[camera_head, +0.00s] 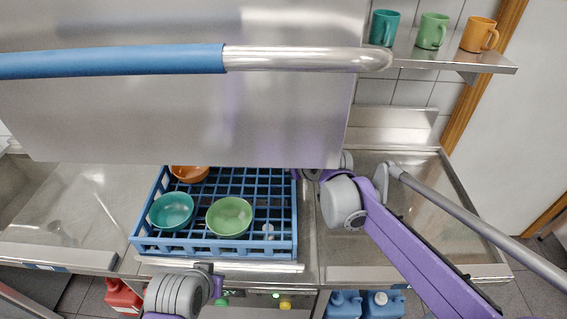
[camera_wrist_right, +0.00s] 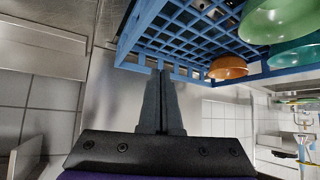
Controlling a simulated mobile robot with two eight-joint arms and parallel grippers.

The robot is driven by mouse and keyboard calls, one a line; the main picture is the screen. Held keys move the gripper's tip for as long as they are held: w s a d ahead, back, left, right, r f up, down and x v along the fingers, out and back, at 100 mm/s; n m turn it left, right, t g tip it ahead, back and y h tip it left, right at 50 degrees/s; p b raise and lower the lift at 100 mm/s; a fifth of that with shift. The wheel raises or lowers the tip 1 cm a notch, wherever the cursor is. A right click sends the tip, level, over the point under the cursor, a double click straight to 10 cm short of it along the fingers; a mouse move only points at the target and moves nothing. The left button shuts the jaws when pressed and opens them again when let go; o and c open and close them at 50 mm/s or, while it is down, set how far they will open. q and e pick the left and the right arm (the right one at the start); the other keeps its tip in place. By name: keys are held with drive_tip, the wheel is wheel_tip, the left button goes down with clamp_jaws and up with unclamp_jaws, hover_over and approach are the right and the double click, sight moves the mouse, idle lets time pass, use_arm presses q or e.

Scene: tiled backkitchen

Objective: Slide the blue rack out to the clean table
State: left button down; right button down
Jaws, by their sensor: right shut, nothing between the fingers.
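The blue rack (camera_head: 215,247) sits under the raised steel hood, holding an orange bowl (camera_head: 190,174), a teal bowl (camera_head: 172,211) and a green bowl (camera_head: 229,216). The steel table (camera_head: 420,235) on the right, which I take as the clean table, is bare. My right arm reaches over it to the rack's far right side. In the right wrist view my right gripper (camera_wrist_right: 161,78) is shut and empty, its fingertips right by the rack's edge (camera_wrist_right: 140,66); I cannot tell if they touch. Part of my left arm shows at the front; its fingers are not visible.
The steel hood (camera_head: 180,115) with its blue-sleeved handle (camera_head: 110,61) hides the space behind the rack. A grey bar (camera_head: 480,228) crosses above the right table. Mugs (camera_head: 432,31) stand on a wall shelf. Another steel table (camera_head: 75,215) lies left. Blue jugs (camera_head: 345,305) stand below.

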use_arm(q)
drive_tip(key=shift+s, duration=0.15)
use_arm(e)
drive_tip(key=a, duration=0.1)
drive_tip(key=w+a, duration=0.2)
drive_tip(key=shift+w+f+n+y, duration=0.15)
drive_tip(key=shift+f+n+y, duration=0.15)
